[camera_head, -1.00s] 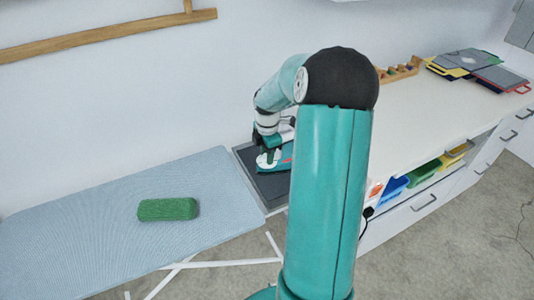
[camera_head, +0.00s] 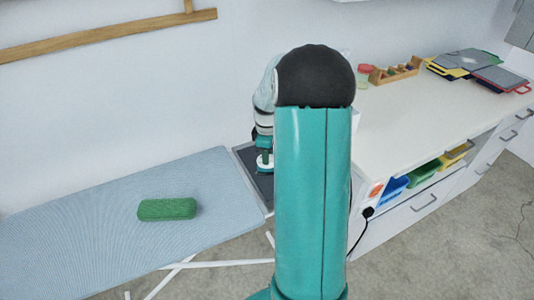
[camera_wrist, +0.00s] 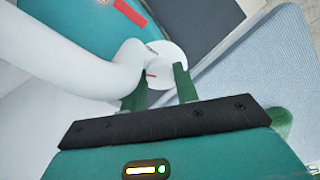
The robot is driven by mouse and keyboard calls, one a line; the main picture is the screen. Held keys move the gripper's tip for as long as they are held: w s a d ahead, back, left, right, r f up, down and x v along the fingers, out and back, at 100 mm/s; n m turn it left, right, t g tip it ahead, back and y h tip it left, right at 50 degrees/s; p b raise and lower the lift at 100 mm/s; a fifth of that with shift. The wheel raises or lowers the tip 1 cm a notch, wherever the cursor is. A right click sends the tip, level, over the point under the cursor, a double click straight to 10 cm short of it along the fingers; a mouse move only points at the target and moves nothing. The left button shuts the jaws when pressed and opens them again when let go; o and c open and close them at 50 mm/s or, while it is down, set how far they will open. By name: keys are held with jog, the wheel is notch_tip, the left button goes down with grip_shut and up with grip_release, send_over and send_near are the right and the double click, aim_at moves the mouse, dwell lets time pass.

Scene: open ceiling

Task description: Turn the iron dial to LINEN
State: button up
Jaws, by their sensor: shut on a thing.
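The iron's round white dial (camera_wrist: 166,66) shows in the wrist view, with a small red mark and tiny lettering too small to read. My gripper (camera_wrist: 160,80) has its two green fingers on either side of the dial and is shut on it. The iron's thick white handle (camera_wrist: 60,55) curves in from the left. Its teal body (camera_wrist: 85,25) with a red stripe lies at the top. In the head view my arm hides most of the iron; a teal and white part (camera_head: 264,163) shows below my gripper on the dark rest.
The blue ironing board (camera_head: 90,240) spreads left, with a green rounded block (camera_head: 167,209) on it. The white counter (camera_head: 430,115) at right bears a wooden rack (camera_head: 394,71) and stacked folders (camera_head: 475,65). Coloured bins (camera_head: 425,173) sit below it.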

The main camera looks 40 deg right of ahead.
dwell(0.4)
jog(key=o, duration=1)
notch_tip(320, 180, up, 14)
jog(key=shift+s+a+f, duration=0.1)
